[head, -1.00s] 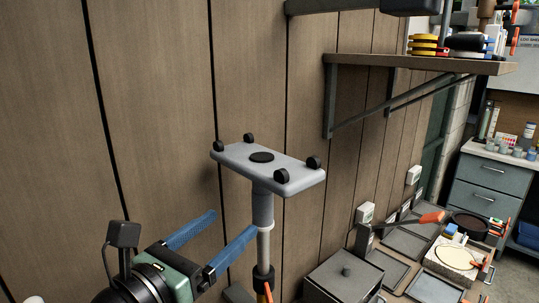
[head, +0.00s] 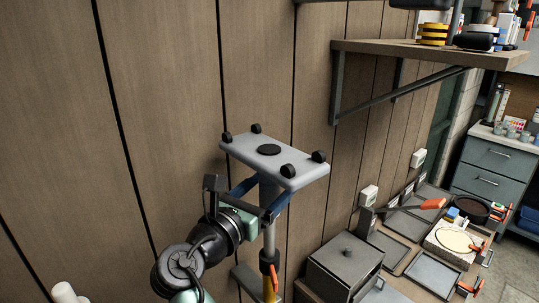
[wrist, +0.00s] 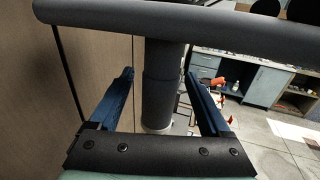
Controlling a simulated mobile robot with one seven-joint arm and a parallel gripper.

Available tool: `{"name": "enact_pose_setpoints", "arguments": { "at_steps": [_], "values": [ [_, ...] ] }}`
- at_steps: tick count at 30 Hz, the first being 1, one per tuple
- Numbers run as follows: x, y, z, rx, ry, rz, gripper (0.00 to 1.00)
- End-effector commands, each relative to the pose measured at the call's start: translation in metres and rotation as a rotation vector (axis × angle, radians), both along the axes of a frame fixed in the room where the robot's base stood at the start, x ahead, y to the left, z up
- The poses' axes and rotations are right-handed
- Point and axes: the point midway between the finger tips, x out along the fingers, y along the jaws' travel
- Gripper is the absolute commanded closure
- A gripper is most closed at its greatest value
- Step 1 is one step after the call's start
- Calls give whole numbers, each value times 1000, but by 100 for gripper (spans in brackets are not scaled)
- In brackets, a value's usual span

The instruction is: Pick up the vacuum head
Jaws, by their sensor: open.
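The vacuum head (head: 285,158) is a flat grey plate with small black wheels on its upper face and a round black disc in the middle. It sits on top of an upright pole with its wheels up, in front of the wood-panelled wall. My gripper (head: 262,194) is open just below the plate, with one blue finger on each side of the pole's thick upper part. In the wrist view the grey vacuum head (wrist: 180,22) crosses the top, and the dark neck (wrist: 163,85) stands between the open fingers (wrist: 160,78), with gaps on both sides.
A wooden wall (head: 170,90) is close behind the pole. A bracketed shelf (head: 430,52) with stacked items is at upper right. A grey box (head: 343,264) and a low bench with trays (head: 402,228) stand at lower right. Drawers (head: 490,172) are farther back.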

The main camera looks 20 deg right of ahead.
Motion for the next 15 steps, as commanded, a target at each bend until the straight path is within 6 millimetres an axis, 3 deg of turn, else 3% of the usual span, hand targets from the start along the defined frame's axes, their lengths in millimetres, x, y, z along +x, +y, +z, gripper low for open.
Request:
{"name": "enact_pose_setpoints", "arguments": {
  "at_steps": [3, 15],
  "values": [
    [0, 0, 0, 0, 0, 0, 21],
    [0, 0, 0, 0, 0, 0, 93]
  ]
}}
